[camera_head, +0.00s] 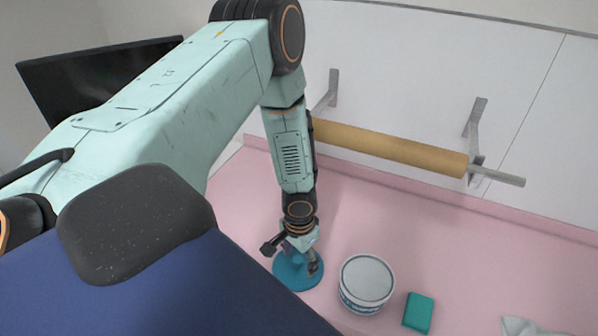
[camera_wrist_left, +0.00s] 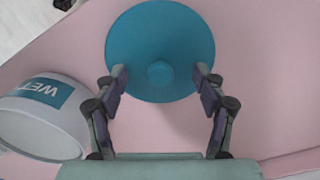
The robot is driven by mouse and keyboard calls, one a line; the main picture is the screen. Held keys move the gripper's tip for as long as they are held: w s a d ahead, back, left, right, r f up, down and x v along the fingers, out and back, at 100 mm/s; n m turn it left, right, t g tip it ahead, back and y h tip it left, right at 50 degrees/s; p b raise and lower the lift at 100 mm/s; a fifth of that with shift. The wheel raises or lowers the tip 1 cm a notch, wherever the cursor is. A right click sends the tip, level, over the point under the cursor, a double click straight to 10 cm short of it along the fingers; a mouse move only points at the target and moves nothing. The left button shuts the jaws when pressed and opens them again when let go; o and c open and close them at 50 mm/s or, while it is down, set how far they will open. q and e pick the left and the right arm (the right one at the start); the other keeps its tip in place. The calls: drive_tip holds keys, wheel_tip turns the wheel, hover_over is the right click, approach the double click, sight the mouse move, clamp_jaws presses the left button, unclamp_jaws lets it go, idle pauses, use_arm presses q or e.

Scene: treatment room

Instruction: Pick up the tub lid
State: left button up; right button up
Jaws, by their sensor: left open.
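The tub lid is a round teal disc (camera_head: 290,277) with a small raised knob in its middle. It lies on the pink surface, and it also shows in the left wrist view (camera_wrist_left: 160,35). My left gripper (camera_head: 296,258) is directly above the lid and pointing down. In the left wrist view my left gripper (camera_wrist_left: 160,78) is open, with its two fingers on either side of the knob and apart from it. The white tub (camera_head: 366,281) stands to the right of the lid; its printed side shows in the left wrist view (camera_wrist_left: 40,120). My right gripper is not in view.
A teal block (camera_head: 418,312) lies right of the tub, and a white cloth (camera_head: 530,327) is at the lower right edge. A brown paper roll (camera_head: 390,147) hangs on wall brackets behind. A dark screen (camera_head: 95,75) is at the left. The pink counter (camera_head: 470,240) behind the tub is clear.

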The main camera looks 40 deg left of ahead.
use_arm(q)
drive_tip(key=shift+s+f, duration=0.1)
drive_tip(key=shift+s, duration=0.25)
drive_tip(key=shift+w, duration=0.1)
drive_tip(key=shift+w+f, duration=0.15)
drive_tip(key=shift+w, duration=0.1)
drive_tip(key=c, duration=0.3)
drive_tip(key=shift+s, duration=0.3)
drive_tip(key=c, duration=0.6)
drive_tip(key=shift+w, duration=0.1)
clamp_jaws()
